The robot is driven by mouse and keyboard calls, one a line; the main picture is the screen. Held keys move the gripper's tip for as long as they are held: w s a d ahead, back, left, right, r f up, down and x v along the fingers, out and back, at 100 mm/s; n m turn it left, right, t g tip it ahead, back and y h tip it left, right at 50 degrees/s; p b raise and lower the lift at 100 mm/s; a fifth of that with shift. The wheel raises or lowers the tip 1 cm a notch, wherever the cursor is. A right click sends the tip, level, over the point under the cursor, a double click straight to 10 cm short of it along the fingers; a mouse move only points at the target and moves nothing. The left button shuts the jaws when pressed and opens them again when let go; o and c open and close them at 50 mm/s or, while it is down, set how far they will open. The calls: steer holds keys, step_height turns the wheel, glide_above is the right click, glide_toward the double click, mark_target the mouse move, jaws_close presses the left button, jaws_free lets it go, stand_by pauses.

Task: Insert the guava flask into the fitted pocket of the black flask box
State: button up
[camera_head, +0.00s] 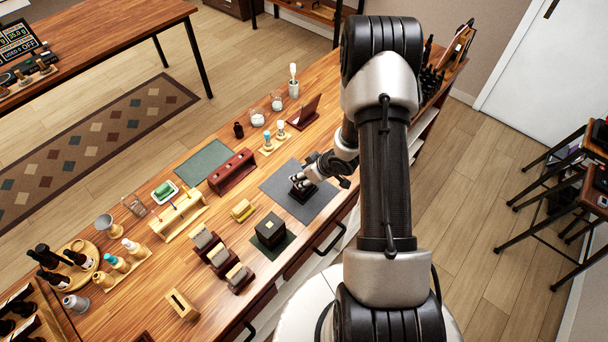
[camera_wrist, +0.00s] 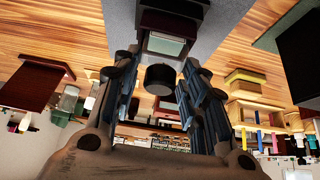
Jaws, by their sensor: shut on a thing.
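My gripper (camera_head: 305,181) is low over the grey mat (camera_head: 325,204), directly above a small dark box (camera_head: 300,193), which looks to be the black flask box. In the wrist view my gripper (camera_wrist: 158,76) is shut around the flask, whose round black cap (camera_wrist: 159,80) shows between the fingers. Beyond the cap are a pale greenish face (camera_wrist: 165,45) and the dark box (camera_wrist: 172,17), close together. The flask's body is mostly hidden, and I cannot tell how deep it sits in the pocket.
A black cube (camera_head: 270,231) stands on a green mat left of the grey mat. A yellow block (camera_head: 242,210) and a dark red rack (camera_head: 232,171) are farther left. A brown stand (camera_head: 303,112) and small bottles (camera_head: 280,128) are behind. The grey mat's right part is clear.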

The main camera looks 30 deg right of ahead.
steer(key=shift+c, duration=1)
steer(key=o, duration=1.3)
steer(key=shift+c, duration=0.2)
steer(key=v, duration=1.2)
